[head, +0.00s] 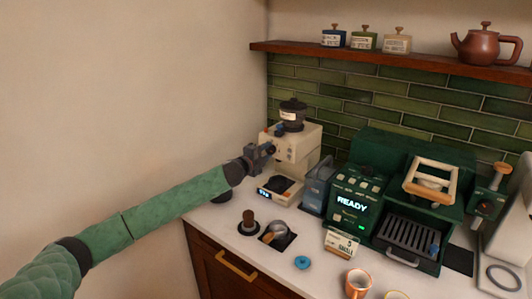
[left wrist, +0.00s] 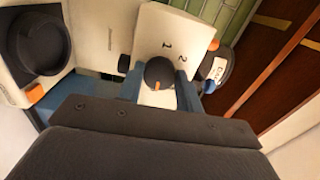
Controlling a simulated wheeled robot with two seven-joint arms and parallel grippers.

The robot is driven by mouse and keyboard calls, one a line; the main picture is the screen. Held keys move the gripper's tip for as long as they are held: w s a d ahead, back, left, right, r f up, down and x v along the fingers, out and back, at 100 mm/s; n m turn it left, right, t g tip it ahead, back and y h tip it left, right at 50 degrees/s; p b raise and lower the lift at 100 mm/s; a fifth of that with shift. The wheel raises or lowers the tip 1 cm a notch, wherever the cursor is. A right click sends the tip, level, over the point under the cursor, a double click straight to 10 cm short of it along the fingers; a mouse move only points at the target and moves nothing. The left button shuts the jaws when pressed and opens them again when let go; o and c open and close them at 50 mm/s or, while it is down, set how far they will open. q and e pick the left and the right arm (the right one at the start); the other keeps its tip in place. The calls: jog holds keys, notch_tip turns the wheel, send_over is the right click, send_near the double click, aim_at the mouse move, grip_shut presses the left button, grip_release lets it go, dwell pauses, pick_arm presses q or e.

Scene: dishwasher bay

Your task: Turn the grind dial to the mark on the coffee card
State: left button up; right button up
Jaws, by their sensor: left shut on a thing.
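The cream coffee grinder (head: 300,140) stands at the back left of the counter, with a dark hopper on top. My left gripper (head: 268,151) reaches its front from the left. In the left wrist view, the gripper is shut on the dark round grind dial (left wrist: 158,74), which has a small orange mark. The numbers 1 and 2 show on the grinder face (left wrist: 155,30) beside the dial; other numbers are hidden. The coffee card (head: 341,243) stands in front of the green machine; it seems to show a 5, but the print is small. My right gripper is out of view.
A green coffee machine (head: 357,190) with a READY display stands right of the grinder. A tamper (head: 248,222), a metal cup (head: 278,230), a blue lid-like piece (head: 302,262) and an orange cup (head: 358,283) are in front. A shelf (head: 400,60) runs above.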

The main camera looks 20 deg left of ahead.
pick_arm(q)
jog(key=shift+f+m, duration=0.15)
jog(key=shift+m, duration=0.15)
jog(key=o, duration=0.9)
jog(key=shift+o, duration=0.4)
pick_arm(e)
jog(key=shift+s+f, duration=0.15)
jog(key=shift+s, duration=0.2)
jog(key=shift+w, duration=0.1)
pick_arm(q)
jog(key=shift+s, duration=0.25)
jog(key=b+v, duration=0.3)
jog(key=v, duration=0.4)
jog(key=shift+s, duration=0.15)
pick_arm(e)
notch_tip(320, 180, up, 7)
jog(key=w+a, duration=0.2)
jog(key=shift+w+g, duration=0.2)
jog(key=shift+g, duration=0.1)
pick_arm(q)
jog(key=shift+a, duration=0.1)
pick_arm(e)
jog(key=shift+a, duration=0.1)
